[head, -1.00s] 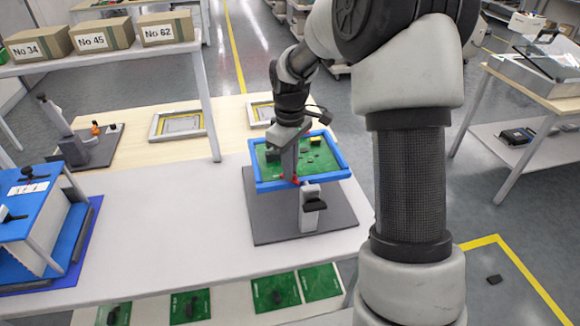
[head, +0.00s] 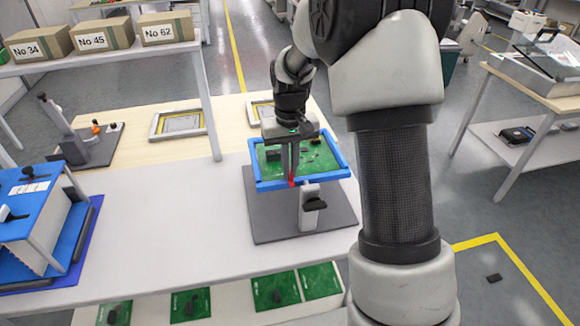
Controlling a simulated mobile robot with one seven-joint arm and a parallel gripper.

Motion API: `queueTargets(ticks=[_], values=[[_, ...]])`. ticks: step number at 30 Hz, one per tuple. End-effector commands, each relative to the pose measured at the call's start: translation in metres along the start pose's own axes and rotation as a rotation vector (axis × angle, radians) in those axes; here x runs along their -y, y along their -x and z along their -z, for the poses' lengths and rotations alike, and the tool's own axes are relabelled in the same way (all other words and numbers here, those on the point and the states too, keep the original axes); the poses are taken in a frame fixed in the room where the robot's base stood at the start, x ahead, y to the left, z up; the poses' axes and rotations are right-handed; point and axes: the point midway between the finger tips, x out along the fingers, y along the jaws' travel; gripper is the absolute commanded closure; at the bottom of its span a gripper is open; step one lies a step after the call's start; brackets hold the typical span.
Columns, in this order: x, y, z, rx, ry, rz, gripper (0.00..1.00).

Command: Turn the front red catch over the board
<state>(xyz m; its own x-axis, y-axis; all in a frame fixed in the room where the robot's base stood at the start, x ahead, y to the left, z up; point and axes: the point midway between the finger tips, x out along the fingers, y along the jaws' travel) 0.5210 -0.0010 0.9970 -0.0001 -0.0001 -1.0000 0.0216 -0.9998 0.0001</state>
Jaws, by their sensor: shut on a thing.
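A green circuit board (head: 322,161) lies in a blue frame (head: 343,172) on a stand with a grey base plate (head: 262,222). The front red catch (head: 292,182) is at the frame's front edge. My gripper (head: 291,178) points down at that edge and is shut on the red catch. The fingers hide most of the catch, so I cannot tell how far it lies over the board. A black knob (head: 315,204) sits on the stand's post below the frame.
A blue fixture (head: 40,215) stands at the left of the white table (head: 170,215). A shelf with boxes (head: 168,29) is at the back left. Several green boards (head: 320,281) lie on the lower shelf. The white table's middle is clear.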

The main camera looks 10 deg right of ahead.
Motion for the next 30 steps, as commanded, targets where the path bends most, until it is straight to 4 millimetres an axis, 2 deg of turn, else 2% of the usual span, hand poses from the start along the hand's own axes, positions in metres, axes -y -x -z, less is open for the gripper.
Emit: queueTargets(ticks=[18,19,21,30], values=[[0.0002,0.0001,-0.0003,0.001,-0.039,0.000,1.00],[0.0002,0.0001,-0.0003,0.001,-0.039,0.001,0.88],[0.0002,0.0001,-0.0002,0.001,-0.039,0.000,0.76],[0.0001,0.0006,0.0000,0.000,-0.037,0.000,0.74]])
